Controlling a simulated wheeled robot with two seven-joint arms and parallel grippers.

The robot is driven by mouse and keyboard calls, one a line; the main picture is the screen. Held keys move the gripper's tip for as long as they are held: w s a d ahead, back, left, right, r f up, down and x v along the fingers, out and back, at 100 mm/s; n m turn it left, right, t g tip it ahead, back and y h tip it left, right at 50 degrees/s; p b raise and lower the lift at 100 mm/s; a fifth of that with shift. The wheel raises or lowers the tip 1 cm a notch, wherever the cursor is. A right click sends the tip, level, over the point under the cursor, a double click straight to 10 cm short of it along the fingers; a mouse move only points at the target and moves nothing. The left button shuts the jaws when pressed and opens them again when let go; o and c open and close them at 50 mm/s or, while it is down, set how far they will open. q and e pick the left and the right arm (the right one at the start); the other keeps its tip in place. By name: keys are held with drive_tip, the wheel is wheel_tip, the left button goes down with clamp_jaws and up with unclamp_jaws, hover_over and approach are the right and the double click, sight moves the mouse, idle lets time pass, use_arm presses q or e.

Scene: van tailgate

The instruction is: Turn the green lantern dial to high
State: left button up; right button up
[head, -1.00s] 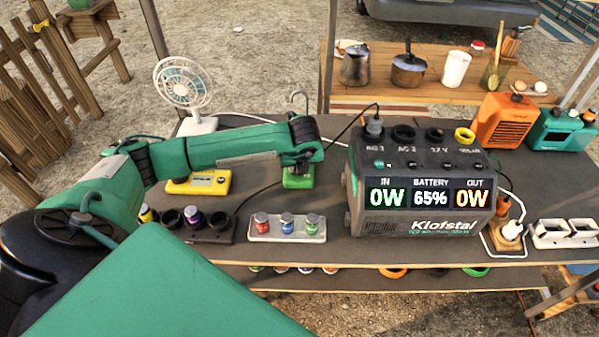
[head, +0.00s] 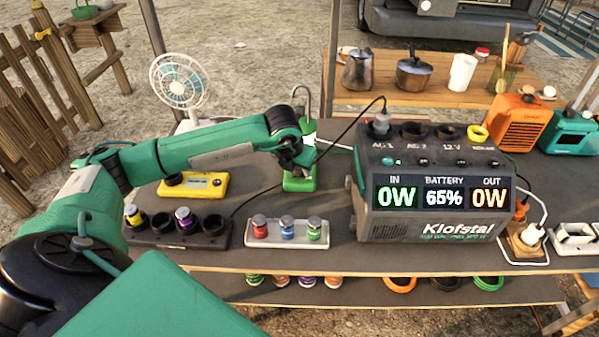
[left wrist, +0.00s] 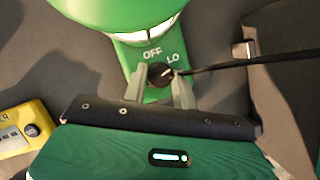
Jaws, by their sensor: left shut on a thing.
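The green lantern (head: 300,184) stands on the dark tabletop, left of the power station, partly hidden behind my left gripper. In the left wrist view, its front face (left wrist: 135,55) shows the labels OFF and LO. Its black dial (left wrist: 160,74) has a pale pointer mark that appears to point up and right, towards LO. No high label can be seen. My left gripper (left wrist: 167,85) is shut on the dial, one finger on each side; in the head view the gripper (head: 296,160) is at the lantern's front. My right gripper is not in view.
A power station (head: 430,195) stands right of the lantern, with a black cable arching from its top. A yellow box (head: 205,186), a dark socket tray (head: 170,236) and a pale tray of small jars (head: 287,243) sit left and in front. A white fan (head: 180,85) stands behind.

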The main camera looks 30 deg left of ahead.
use_arm(q)
drive_tip(key=m+h+b, duration=0.1)
drive_tip(key=m, duration=0.1)
drive_tip(key=m+b, duration=0.2)
drive_tip(key=shift+a+f+m+h, duration=0.1)
drive_tip(key=shift+a+m+h, duration=0.05)
drive_tip(key=shift+m+h, duration=0.25)
drive_tip(key=shift+m+g+h+b, duration=0.3)
drive_tip(key=shift+m+h+b, duration=0.2)
drive_tip(key=shift+m, duration=0.7)
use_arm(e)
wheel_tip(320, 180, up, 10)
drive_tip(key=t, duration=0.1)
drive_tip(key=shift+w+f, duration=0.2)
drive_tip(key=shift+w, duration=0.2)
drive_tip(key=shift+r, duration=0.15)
use_arm(q)
drive_tip(key=o, duration=1)
drive_tip(key=v, duration=1.4)
drive_tip(key=shift+w, duration=0.2)
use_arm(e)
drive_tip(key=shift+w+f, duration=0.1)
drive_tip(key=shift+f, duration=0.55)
